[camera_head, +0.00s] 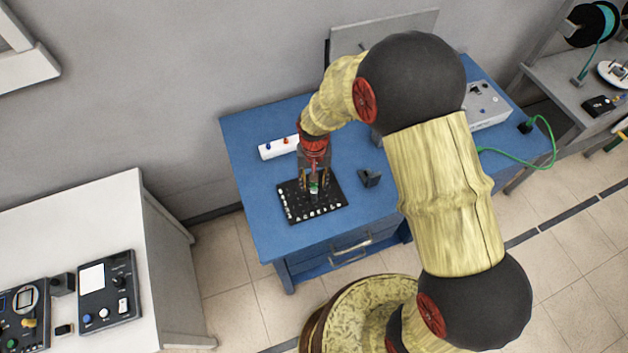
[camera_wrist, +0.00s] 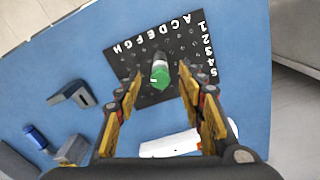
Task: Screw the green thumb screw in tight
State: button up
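The green thumb screw (camera_wrist: 160,76) stands on the black lettered board (camera_wrist: 118,64), with a dark and pale shaft part beside its green head. In the head view it is a small green spot (camera_head: 314,187) on the board (camera_head: 335,196), mostly hidden by my gripper. My gripper (camera_wrist: 160,69) is open, its two fingers on either side of the screw. A gap shows between each finger and the screw in the wrist view. How deep the screw sits in the board cannot be told.
The board lies on the blue table (camera_head: 250,205) near its front edge. A dark bracket (camera_head: 370,178) stands right of the board and a white strip with knobs (camera_head: 272,150) lies behind it. A grey box (camera_head: 487,105) with a green cable sits at the far right.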

aim_at(314, 184)
notch_tip(314, 184, up, 12)
jog(key=shift+f, duration=0.15)
dwell(0.4)
jog(key=s+d+r+t+b, duration=0.2)
jog(key=s+d+b, duration=0.5)
jog(key=s+b, duration=0.2)
jog(key=s+d+r+t+b, duration=0.2)
jog(key=s+d+t+b, duration=0.1)
jog(key=s+d+b, duration=0.4)
jog(key=s+b, duration=0.2)
jog(key=s, duration=0.2)
jog(key=shift+r+n+t+b, duration=0.3)
jog(key=shift+d, duration=0.1)
dwell(0.7)
